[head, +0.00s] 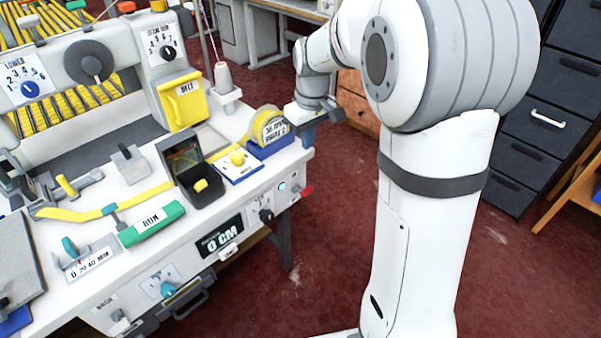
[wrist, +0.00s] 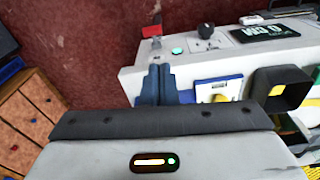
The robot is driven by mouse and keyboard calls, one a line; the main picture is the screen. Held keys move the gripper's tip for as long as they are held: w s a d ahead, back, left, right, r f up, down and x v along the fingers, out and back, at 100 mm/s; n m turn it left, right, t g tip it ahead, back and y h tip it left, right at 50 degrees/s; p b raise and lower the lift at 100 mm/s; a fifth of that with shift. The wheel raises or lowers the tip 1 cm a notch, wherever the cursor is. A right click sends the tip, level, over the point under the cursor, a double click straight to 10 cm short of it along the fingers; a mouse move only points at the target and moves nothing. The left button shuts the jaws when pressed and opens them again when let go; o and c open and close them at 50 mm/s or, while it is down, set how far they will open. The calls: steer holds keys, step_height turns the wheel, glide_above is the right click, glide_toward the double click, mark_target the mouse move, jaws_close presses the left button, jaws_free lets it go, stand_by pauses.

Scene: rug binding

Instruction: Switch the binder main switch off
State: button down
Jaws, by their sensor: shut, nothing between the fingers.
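The binder (head: 75,225) is a white bench machine at the left of the head view. At the right end of its front panel are a black rotary knob (head: 266,215), a lit teal lamp (head: 282,187) and a red lever (head: 305,191). The wrist view shows the same knob (wrist: 205,31), lamp (wrist: 177,50) and red lever (wrist: 151,31). Which one is the main switch I cannot read. My gripper (head: 308,136) is shut and empty, near the bench's right end. Its blue fingers (wrist: 158,72) lie together in the wrist view, apart from these controls.
A tape dispenser (head: 268,127) and a yellow-knobbed plate (head: 238,160) stand near the bench's right edge. A black open box (head: 206,185) and a green RUN bar (head: 152,224) are further left. Dark drawers (head: 535,130) stand at right. Red floor is open in front.

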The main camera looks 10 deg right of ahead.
steer(key=n+b, duration=0.1)
glide_above(305, 189)
steer(key=w, duration=0.1)
step_height(305, 189, down, 5)
steer(key=shift+w+a+r, duration=0.15)
steer(key=shift+a, duration=0.25)
steer(key=f, duration=0.5)
steer(key=f+b, duration=0.1)
steer(key=f, duration=0.4)
steer(key=shift+w+a+f+b, duration=0.15)
steer(key=shift+w+f+b, duration=0.05)
steer(key=shift+b, duration=0.1)
steer(key=shift+s+d+f, duration=0.2)
steer(key=shift+s+f, duration=0.1)
steer(key=shift+f, duration=0.2)
steer(key=shift+s+d+f, duration=0.15)
steer(key=shift+s+f, duration=0.1)
steer(key=shift+f, duration=0.25)
steer(key=shift+s+d+f, duration=0.2)
steer(key=shift+s+f, duration=0.05)
steer(key=shift+f, duration=0.3)
steer(key=shift+a+b, duration=0.1)
steer(key=shift+b, duration=0.2)
